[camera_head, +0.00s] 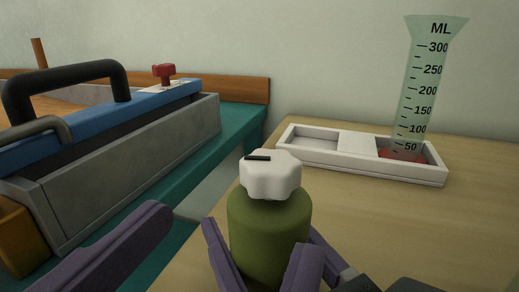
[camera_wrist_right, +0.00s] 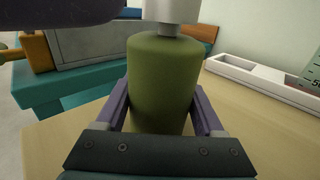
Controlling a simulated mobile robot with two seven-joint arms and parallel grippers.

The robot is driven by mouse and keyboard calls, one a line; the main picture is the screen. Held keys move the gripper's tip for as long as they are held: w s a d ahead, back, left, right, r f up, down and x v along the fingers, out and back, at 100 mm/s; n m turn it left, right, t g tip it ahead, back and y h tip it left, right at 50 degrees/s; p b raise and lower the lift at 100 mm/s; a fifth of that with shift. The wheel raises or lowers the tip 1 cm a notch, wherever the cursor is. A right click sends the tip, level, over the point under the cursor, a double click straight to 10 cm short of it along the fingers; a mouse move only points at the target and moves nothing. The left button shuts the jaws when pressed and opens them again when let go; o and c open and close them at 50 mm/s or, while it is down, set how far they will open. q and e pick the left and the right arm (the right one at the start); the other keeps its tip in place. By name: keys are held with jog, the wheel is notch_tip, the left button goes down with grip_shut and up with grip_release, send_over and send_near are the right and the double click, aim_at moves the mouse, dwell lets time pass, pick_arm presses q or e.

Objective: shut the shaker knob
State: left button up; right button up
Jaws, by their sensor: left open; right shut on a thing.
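The shaker is a green rounded cylinder (camera_head: 268,238) standing upright in the lower middle of the head view. Its white lobed knob (camera_head: 270,175) sits on top, with a black mark on its upper left pointing left. In the right wrist view the green body (camera_wrist_right: 160,80) fills the middle, and a short grey stem shows under the knob (camera_wrist_right: 172,10). My right gripper (camera_head: 263,228) is shut on the green body, one purple finger on each side. My left gripper (camera_head: 237,229) is open and empty at the near side of the shaker, below the knob.
A white divided tray (camera_head: 357,143) lies on the wooden table behind the shaker. At left, a grey and blue case (camera_head: 130,140) with a black handle and red knob rests on a teal surface.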

dwell(0.3)
pick_arm(q)
notch_tip(320, 180, up, 5)
jog(key=m+h, duration=0.5)
jog(key=h, duration=0.2)
send_over(297, 172)
jog(key=s, duration=0.2)
jog(key=shift+w+a+r+t, duration=0.1)
jog(key=shift+w+a+t, duration=0.05)
jog(key=shift+a+t, duration=0.15)
jog(key=s+d+r+m+g+h, duration=0.2)
jog(key=s+d+m+g+h, duration=0.25)
jog(key=m+g+h, duration=0.6)
jog(key=w+a+n+g+y, duration=0.4)
jog(key=w+a+y, duration=0.2)
jog(key=a, duration=0.4)
jog(key=shift+m, duration=0.25)
jog(key=f, duration=0.5)
jog(key=d+f, duration=0.1)
jog(key=f, duration=0.1)
jog(key=shift+w+f, duration=0.1)
jog(key=shift+f, duration=0.3)
jog(key=d, duration=0.3)
jog(key=w+d, duration=0.1)
jog(key=d, duration=0.2)
jog(key=shift+w+d, duration=0.2)
jog(key=shift+d, duration=0.1)
